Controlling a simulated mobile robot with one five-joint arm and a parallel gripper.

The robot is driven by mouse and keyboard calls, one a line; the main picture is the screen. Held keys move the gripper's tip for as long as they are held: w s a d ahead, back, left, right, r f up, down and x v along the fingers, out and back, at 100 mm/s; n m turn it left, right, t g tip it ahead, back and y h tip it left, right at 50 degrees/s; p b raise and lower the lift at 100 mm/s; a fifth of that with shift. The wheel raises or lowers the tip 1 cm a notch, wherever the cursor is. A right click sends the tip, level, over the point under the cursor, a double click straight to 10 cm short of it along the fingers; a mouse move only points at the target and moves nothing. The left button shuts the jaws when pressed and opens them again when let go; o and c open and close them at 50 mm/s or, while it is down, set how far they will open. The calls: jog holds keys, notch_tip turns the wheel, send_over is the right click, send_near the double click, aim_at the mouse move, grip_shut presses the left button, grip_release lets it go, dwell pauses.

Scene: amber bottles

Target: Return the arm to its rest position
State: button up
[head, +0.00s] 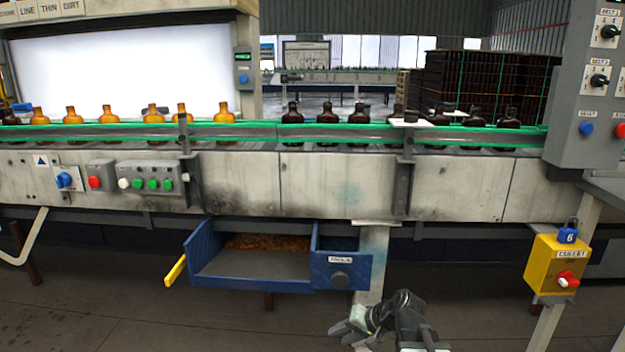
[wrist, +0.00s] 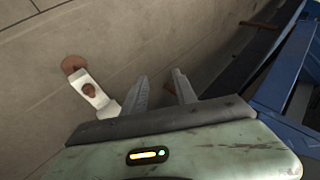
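My gripper (head: 343,330) shows low in the head view, in front of the conveyor line and below the blue drawer unit. In the wrist view its two grey fingers (wrist: 163,90) stand apart with nothing between them, and the floor shows beyond. My arm folds down at the bottom of the head view, and its lower part is cut off by the frame edge.
A blue tray (head: 203,238) with a drawer hangs under the conveyor (head: 320,185), close above my gripper; blue framework (wrist: 285,75) shows in the wrist view. Several amber bottles (head: 225,113) stand on the conveyor. A yellow box (head: 545,262) is at right. The floor (head: 120,305) at left is clear.

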jog(key=s+f+n+g+h, duration=0.2)
jog(key=s+f+h, duration=0.1)
jog(key=s+f, duration=0.15)
jog(key=s+d+g+h+p, duration=0.2)
jog(key=s+d+g+h, duration=0.15)
jog(key=s+d, duration=0.4)
notch_tip(320, 180, up, 37)
jog(key=w+t+p, duration=0.1)
jog(key=w+p, duration=0.1)
jog(key=p, duration=3.4)
jog(key=shift+d+h, duration=0.35)
jog(key=shift+d, duration=0.05)
jog(key=shift+f, duration=0.15)
